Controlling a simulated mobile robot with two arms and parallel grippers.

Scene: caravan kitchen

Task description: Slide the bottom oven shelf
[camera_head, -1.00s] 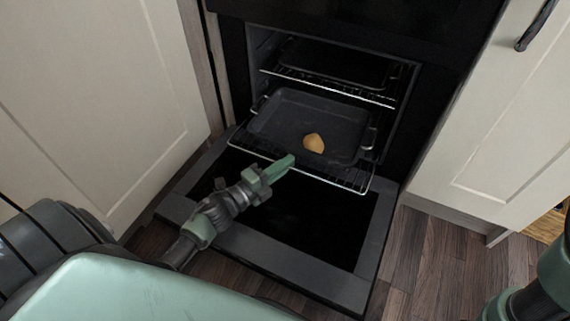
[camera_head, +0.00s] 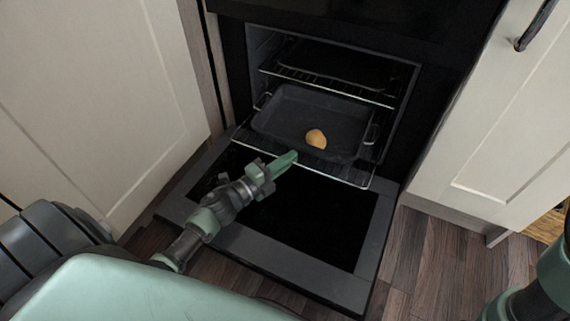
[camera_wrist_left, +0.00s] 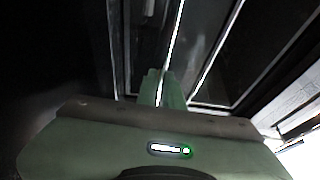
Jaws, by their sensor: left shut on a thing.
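The bottom oven shelf (camera_head: 342,172) is a wire rack that sticks out of the oven over the lowered door. A dark roasting tray (camera_head: 285,122) rests on it, with a round orange-brown food item (camera_head: 316,139) inside. My left gripper (camera_head: 289,158) is shut on the middle of the shelf's front rail. In the left wrist view, the green fingers (camera_wrist_left: 162,88) meet a thin bright bar, seen from close up. My right gripper is out of view; only part of that arm shows at the lower right.
The oven door (camera_head: 310,230) hangs open and flat below the shelf. An upper rack (camera_head: 325,86) with another dark tray is inside the oven. Cream cabinets stand at the left (camera_head: 90,90) and right (camera_head: 495,130). Wooden floor (camera_head: 440,250) is clear at the right.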

